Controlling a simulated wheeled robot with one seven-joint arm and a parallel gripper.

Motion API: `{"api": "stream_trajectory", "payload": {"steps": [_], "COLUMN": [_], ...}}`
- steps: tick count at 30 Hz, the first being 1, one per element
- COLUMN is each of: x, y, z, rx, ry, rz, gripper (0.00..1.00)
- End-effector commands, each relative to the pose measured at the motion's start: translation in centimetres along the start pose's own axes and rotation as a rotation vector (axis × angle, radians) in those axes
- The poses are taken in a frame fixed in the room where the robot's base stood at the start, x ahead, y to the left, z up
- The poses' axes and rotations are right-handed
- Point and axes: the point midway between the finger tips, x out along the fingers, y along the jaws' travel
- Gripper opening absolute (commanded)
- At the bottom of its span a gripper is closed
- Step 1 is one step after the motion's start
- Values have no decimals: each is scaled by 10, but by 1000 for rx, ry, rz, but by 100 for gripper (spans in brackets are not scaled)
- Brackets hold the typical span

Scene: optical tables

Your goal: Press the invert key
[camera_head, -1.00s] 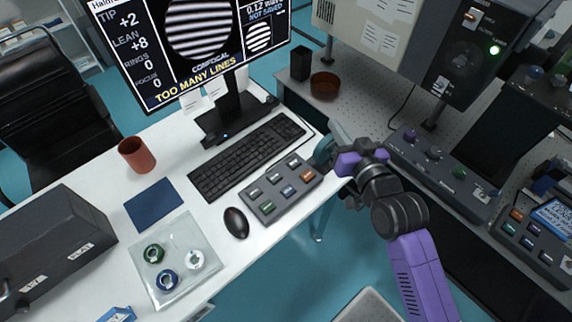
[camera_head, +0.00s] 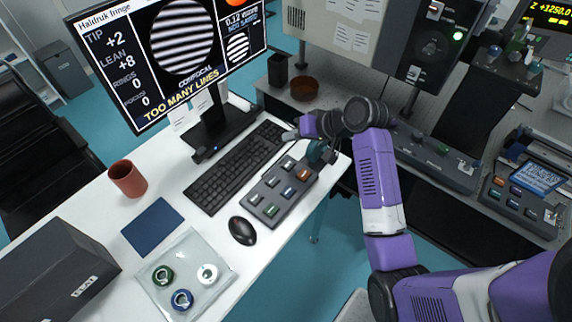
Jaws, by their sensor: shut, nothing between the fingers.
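A dark grey key box (camera_head: 262,222) lies on the white desk, right of the keyboard. It carries several keys: grey ones, an orange key (camera_head: 303,174), a blue key (camera_head: 288,191) and a green key (camera_head: 271,210). Their labels are too small to read, so I cannot tell which is the invert key. My gripper (camera_head: 290,135) is shut and empty, above the desk near the far end of the key box and the keyboard's right end. It looks apart from the keys. The monitor (camera_head: 180,60) shows striped fringes and "TOO MANY LINES".
A black keyboard (camera_head: 235,168) and a mouse (camera_head: 242,231) flank the box. A blue mat (camera_head: 152,227), a brown cup (camera_head: 128,180) and a clear tray (camera_head: 215,255) with rings are further left. A second key box (camera_head: 520,205) stands on the right-hand table.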

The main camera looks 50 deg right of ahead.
Motion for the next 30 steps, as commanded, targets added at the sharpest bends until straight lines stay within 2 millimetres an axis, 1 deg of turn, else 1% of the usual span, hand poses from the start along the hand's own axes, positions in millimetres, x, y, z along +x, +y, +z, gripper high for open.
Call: {"api": "stream_trajectory", "payload": {"steps": [10,16,20,30], "x": [0,5,12,39], "y": [0,4,9,28], "z": [2,5,11,30], "rx": [1,1,1,1], "ry": [-7,-6,-6,-6], "rz": [1,1,2,1], "gripper": [0,0,0,0]}}
